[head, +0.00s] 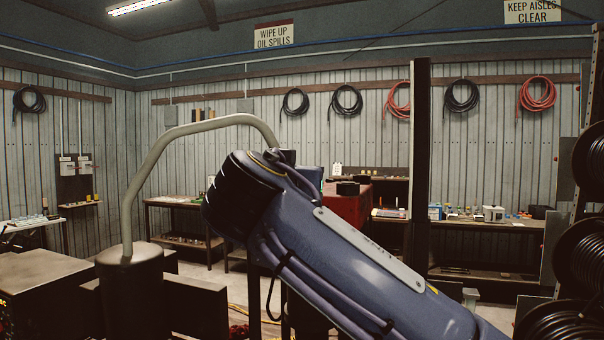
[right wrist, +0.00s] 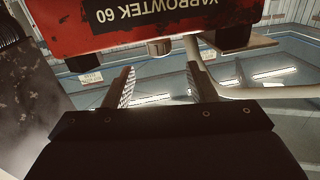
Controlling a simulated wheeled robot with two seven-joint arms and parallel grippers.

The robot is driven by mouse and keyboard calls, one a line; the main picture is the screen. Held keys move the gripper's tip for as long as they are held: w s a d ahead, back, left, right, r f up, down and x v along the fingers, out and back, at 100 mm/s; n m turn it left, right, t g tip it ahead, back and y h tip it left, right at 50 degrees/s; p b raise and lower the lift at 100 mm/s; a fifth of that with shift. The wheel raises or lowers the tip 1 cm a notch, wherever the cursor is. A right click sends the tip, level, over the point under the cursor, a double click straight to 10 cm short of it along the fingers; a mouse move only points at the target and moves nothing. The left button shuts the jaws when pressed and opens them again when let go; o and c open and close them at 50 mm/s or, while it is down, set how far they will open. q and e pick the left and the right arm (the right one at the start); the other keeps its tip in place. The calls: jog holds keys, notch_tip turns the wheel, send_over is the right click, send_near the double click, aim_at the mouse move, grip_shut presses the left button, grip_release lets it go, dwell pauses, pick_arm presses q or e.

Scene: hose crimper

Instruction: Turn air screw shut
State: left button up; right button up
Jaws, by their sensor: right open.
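In the right wrist view a red machine body (right wrist: 190,14) with an upside-down black "YARROWTEK 60" label fills the top. A small pale round knob (right wrist: 159,47) sits at its edge, and may be the air screw. My right gripper (right wrist: 160,70) is open, its two ridged fingers apart and pointing towards the knob. The knob appears between the finger lines, just beyond the tips, with no clear contact. In the head view my large blue-grey arm crosses the middle, and hides most of a red body (head: 346,203) behind it. My left gripper is not in view.
A bent pale pipe (head: 148,165) rises from a dark cylinder (head: 131,285) at left. Hose reels (head: 580,255) stand at right. A workbench (head: 480,226) lines the back wall. A pale pipe (right wrist: 255,90) also runs right of the fingers in the wrist view.

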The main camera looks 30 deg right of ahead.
jog(key=p+x, duration=0.1)
jog(key=x, duration=0.4)
jog(key=shift+w+d+p, duration=0.1)
jog(key=shift+d+p, duration=0.05)
jog(key=shift+p, duration=0.2)
jog(key=shift+w+d, duration=0.2)
jog(key=shift+w, duration=0.1)
jog(key=c, duration=1)
jog(key=shift+s+d+f+n+t+y+b, duration=0.15)
jog(key=shift+f+n+t+y+b, duration=0.1)
jog(key=shift+n+t+y+b, duration=0.3)
jog(key=shift+y, duration=0.35)
jog(key=shift+r+n, duration=0.2)
jog(key=shift+n, duration=0.05)
jog(key=o, duration=1)
